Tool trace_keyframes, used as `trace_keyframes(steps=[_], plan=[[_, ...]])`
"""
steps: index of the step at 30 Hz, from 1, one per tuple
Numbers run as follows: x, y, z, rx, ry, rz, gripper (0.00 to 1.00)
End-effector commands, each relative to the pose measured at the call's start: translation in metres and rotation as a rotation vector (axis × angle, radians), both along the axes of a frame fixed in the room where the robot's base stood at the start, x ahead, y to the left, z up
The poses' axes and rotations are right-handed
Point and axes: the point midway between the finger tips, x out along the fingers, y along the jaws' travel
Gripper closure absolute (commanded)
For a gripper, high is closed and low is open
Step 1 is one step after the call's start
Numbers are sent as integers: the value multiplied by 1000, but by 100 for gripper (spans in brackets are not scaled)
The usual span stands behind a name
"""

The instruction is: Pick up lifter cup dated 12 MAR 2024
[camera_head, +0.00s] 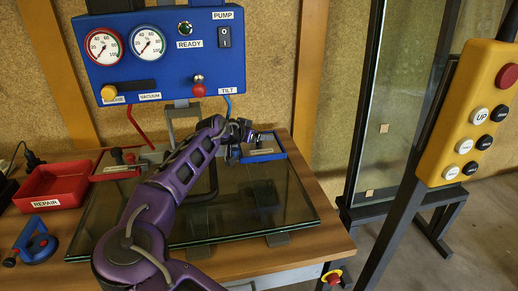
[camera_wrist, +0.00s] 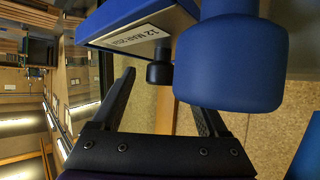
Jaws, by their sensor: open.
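In the wrist view, a white label (camera_wrist: 139,37) reading 12 MAR and a partly hidden year sits on a blue part (camera_wrist: 95,22). A large blue rounded body (camera_wrist: 228,65) and a small black knob (camera_wrist: 159,72) are close by. The two dark fingers of my gripper (camera_wrist: 166,88) are spread apart, with the knob between them in the picture; I see no contact. In the head view my gripper (camera_head: 262,136) is at a blue tray (camera_head: 265,157) with a label, beyond the glass. My arm hides part of that area.
A glass pane (camera_head: 245,205) covers much of the table. A red tray (camera_head: 118,172) holds a black-knobbed item. A red REPAIR bin (camera_head: 55,183) and a blue lifter (camera_head: 38,246) are at left. A blue gauge panel (camera_head: 165,60) stands behind; a yellow button box (camera_head: 470,110) is right.

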Motion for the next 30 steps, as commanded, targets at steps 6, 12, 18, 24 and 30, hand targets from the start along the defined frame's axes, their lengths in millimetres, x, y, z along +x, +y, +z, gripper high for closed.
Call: trace_keyframes(steps=[6, 12, 18, 24, 30], plan=[[4, -2, -3, 0, 0, 1, 23], [4, -2, -3, 0, 0, 1, 43], [4, -2, -2, 0, 0, 1, 79], [4, -2, -3, 0, 0, 1, 100], [4, -2, -3, 0, 0, 0, 100]])
